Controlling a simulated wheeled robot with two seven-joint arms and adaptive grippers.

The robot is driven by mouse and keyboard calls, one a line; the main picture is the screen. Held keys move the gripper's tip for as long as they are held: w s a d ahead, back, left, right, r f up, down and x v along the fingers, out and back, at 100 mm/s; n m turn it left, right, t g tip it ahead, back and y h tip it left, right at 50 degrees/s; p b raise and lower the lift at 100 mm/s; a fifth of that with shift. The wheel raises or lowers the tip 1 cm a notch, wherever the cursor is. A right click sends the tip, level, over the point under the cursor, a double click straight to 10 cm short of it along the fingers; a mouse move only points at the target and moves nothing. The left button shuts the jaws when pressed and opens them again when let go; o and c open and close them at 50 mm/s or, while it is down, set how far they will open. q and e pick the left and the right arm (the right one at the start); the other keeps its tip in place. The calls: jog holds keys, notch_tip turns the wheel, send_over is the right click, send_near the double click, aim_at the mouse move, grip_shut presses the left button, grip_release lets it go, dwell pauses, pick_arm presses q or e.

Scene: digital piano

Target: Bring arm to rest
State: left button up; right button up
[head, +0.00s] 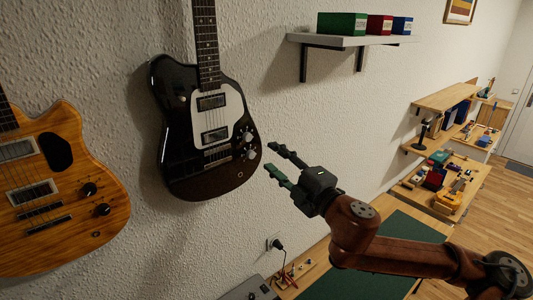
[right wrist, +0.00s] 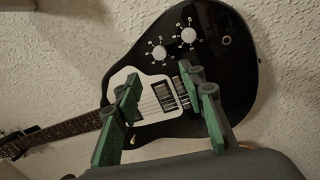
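I see no contact, though the exact gap to the guitar is hard to tell. My left gripper is in neither view.
An orange wooden guitar (head: 85,165) hangs at the left. A wall shelf (head: 350,40) with green, red and blue boxes is above. Below is a table with a dark green mat (head: 370,265); a plug (head: 277,243) sits in the wall. Cluttered workbenches (head: 445,185) stand at the right.

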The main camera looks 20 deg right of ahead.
jog(key=shift+s+d, duration=0.1)
jog(key=shift+s, duration=0.15)
